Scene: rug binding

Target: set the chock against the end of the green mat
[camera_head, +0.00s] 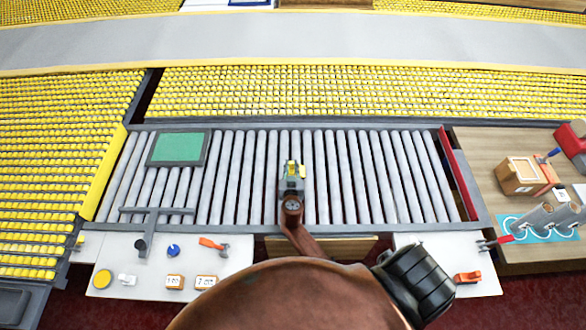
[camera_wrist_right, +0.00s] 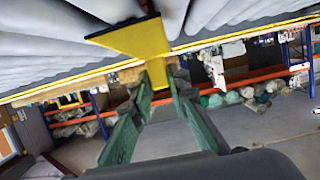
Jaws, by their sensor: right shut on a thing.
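The green mat (camera_head: 180,147), with a dark grey border, lies flat on the rollers at the left. My right gripper (camera_head: 292,171) is over the middle of the rollers, well to the right of the mat and apart from it. It is shut on a yellow piece, which I take to be the chock (camera_wrist_right: 140,38). In the right wrist view the green fingers (camera_wrist_right: 168,80) pinch its narrow end, and its wider part reaches toward the rollers. Whether the chock touches the rollers is unclear. My left gripper is not in view.
The roller bed (camera_head: 345,180) is bare between mat and gripper. A grey T-shaped bar (camera_head: 150,222) sits at its front left edge. White side tables hold an orange-handled tool (camera_head: 212,244), a yellow disc (camera_head: 102,279) and small labelled blocks. A wooden bench (camera_head: 480,165) stands right.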

